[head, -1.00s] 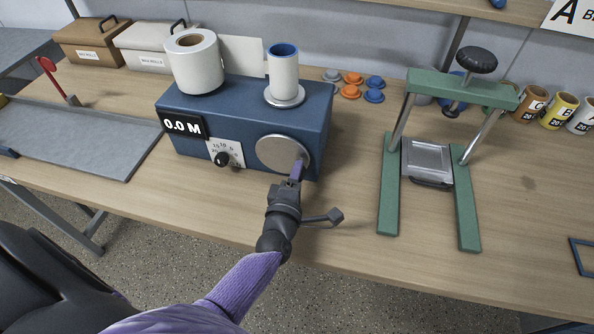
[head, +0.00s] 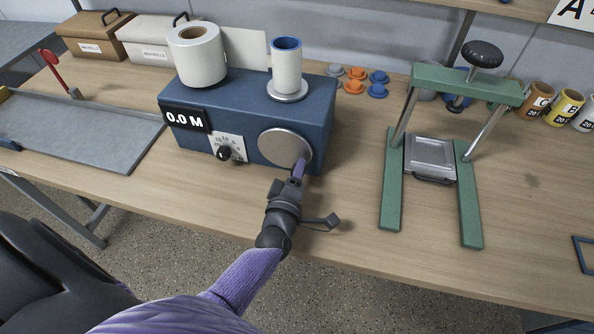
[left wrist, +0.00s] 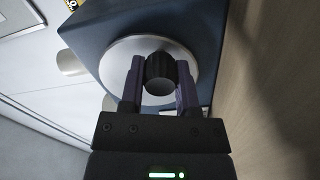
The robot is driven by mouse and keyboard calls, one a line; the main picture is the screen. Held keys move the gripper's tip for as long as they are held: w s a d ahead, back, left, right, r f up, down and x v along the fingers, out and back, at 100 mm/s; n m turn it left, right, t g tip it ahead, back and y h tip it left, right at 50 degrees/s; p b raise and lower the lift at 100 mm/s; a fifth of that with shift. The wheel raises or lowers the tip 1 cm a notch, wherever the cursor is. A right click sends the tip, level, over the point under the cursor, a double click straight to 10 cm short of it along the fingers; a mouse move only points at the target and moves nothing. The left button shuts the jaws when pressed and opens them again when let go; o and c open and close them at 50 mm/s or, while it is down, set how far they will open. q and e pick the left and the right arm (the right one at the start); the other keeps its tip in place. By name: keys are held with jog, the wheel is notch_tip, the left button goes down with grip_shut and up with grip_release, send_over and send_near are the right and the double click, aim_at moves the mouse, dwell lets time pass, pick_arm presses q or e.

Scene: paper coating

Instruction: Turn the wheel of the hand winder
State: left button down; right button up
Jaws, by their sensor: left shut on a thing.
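The hand winder is a blue box (head: 245,110) on the table, with a white paper roll (head: 198,55) and a white core tube with a blue inner rim (head: 287,65) on top. Its display reads 0.0 M. The wheel (head: 280,148) is a silver disc on the front face; it also shows in the left wrist view (left wrist: 130,60). A black knob (left wrist: 160,74) stands out from the wheel. My left gripper (left wrist: 160,82) is shut on this knob, one finger on each side. In the head view my left gripper (head: 299,170) hides the knob. My right gripper is not in view.
A green press (head: 390,185) stands on the right. Orange, blue and grey caps (head: 354,87) lie behind the winder. A grey tray (head: 75,135) lies on the left, with boxes (head: 90,35) behind it. Table is clear between winder and press.

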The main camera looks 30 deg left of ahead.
pick_arm(q)
jog(key=shift+c, duration=1.6)
grip_release()
jog(key=p+v, duration=0.1)
jog(key=v, duration=0.9)
jog(key=shift+a+p, duration=0.1)
jog(key=shift+p, duration=0.25)
